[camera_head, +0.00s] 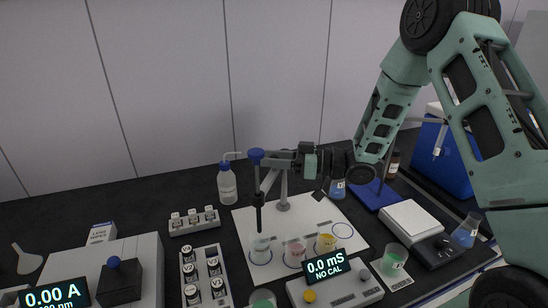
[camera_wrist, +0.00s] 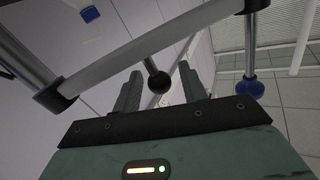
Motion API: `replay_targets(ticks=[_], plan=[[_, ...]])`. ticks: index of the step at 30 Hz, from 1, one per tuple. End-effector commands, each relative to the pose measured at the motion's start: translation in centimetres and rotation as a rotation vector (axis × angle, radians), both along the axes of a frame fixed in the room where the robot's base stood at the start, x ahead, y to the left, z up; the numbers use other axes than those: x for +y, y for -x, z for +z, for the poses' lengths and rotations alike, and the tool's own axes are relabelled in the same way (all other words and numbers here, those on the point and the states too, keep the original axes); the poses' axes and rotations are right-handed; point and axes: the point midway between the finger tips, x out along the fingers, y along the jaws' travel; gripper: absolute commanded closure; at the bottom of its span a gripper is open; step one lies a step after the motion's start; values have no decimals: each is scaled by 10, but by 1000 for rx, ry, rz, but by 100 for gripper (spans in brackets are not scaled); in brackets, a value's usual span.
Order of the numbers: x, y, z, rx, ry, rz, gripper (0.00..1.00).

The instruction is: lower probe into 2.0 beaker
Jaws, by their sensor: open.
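The dark probe (camera_head: 259,198) hangs upright under a blue cap (camera_head: 256,154) on a stand arm. Its lower end is at or just above the leftmost, pale beaker (camera_head: 261,249); I cannot tell whether it is inside. A pink beaker (camera_head: 295,253) and a yellow beaker (camera_head: 326,243) stand to the right on the white board. Their labels are too small to read. My gripper (camera_head: 308,162) is beside the stand arm. In the wrist view, my gripper (camera_wrist: 162,88) is open, with a black ball knob (camera_wrist: 158,81) showing between its fingers; contact is unclear.
The meter (camera_head: 330,270) in front reads 0.0 mS NO CAL. The stand post (camera_head: 283,190) is close to my gripper. An empty circle (camera_head: 343,230) is marked right of the yellow beaker. Vial racks (camera_head: 205,272) are left, a wash bottle (camera_head: 227,184) behind, a scale (camera_head: 411,221) right.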

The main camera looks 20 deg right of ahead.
Motion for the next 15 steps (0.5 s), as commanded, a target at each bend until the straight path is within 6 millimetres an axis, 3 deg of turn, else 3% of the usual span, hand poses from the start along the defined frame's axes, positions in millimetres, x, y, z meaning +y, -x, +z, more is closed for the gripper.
replay_targets(ticks=[4,9,15], plan=[[0,0,0,0,0,0,58],[0,0,0,0,0,0,100],[0,-1,0,-3,-1,21,100]])
